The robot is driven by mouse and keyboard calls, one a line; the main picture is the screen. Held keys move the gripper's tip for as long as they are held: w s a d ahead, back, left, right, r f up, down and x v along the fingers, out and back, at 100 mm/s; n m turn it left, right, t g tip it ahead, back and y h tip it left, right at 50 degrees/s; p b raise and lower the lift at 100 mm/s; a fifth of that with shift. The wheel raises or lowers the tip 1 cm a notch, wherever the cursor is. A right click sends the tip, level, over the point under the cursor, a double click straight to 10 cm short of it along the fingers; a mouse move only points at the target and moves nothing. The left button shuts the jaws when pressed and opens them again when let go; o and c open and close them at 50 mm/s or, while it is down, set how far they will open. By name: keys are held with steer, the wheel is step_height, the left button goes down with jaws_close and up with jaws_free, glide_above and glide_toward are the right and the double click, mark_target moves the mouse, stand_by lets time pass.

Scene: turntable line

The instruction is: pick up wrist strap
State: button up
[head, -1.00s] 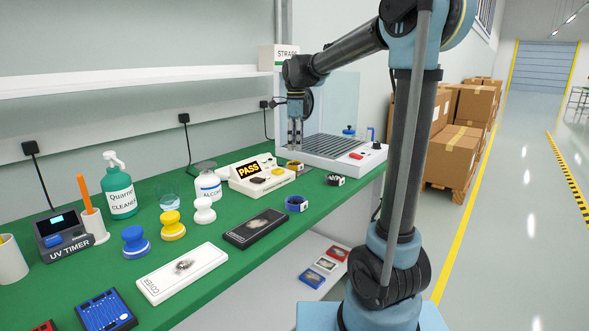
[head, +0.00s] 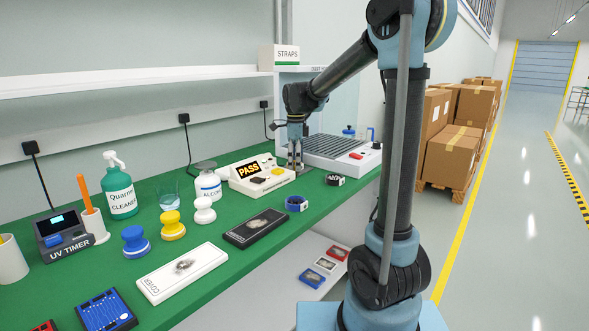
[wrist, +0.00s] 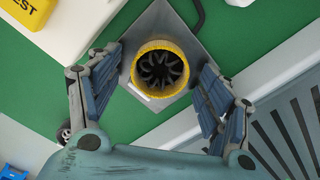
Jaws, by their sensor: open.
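A round yellow-rimmed coil with a black, ribbed inside, seemingly a wrist strap (wrist: 159,62), sits on a grey metal plate (wrist: 193,47) in the wrist view. My gripper (wrist: 160,82) is open, with one finger on each side of the coil and a gap showing at both sides. In the head view my gripper (head: 295,165) points down at the far end of the green bench and mostly hides the yellow coil. A blue coil (head: 296,203) and a black-and-white coil (head: 334,179) lie nearer the bench's front edge.
The PASS tester (head: 257,174) stands just left of my gripper. A white box with a slatted grey top (head: 340,152) is close on the right. A white alcohol bottle (head: 208,184) stands further left. A box marked STRAPS (head: 286,56) is on the shelf above.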

steer(key=shift+c, duration=0.2)
steer(key=c, duration=1.1)
steer(key=shift+r, duration=0.15)
steer(key=shift+c, duration=0.3)
